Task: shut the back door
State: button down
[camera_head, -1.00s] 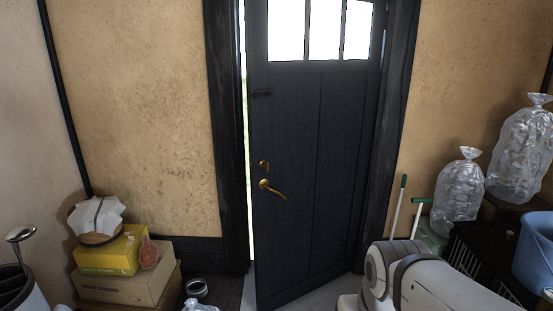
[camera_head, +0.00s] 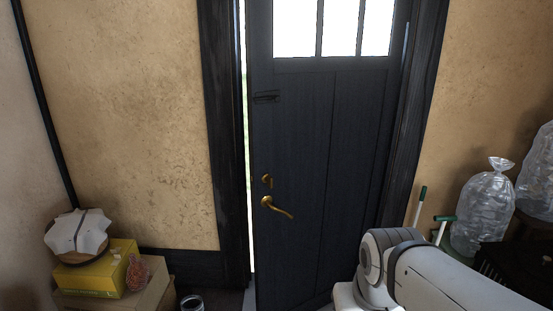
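The back door (camera_head: 315,150) is dark, with window panes at the top. It stands slightly ajar, with a narrow bright gap along its left edge beside the dark frame (camera_head: 226,150). A brass lever handle (camera_head: 275,207) and a brass lock (camera_head: 267,181) sit near its left edge. A dark bolt or latch (camera_head: 266,97) is above them. My white arm reaches in from the lower right, in front of the lower right of the door. My gripper is not visible, so I cannot see whether anything touches the door.
At the lower left, a yellow box (camera_head: 98,272) sits on a cardboard box (camera_head: 140,298), with a white-topped item (camera_head: 77,234) on it. A can (camera_head: 191,303) stands on the floor.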

aim_at(334, 67)
jog(key=i, duration=0.95)
jog(key=z, duration=0.05)
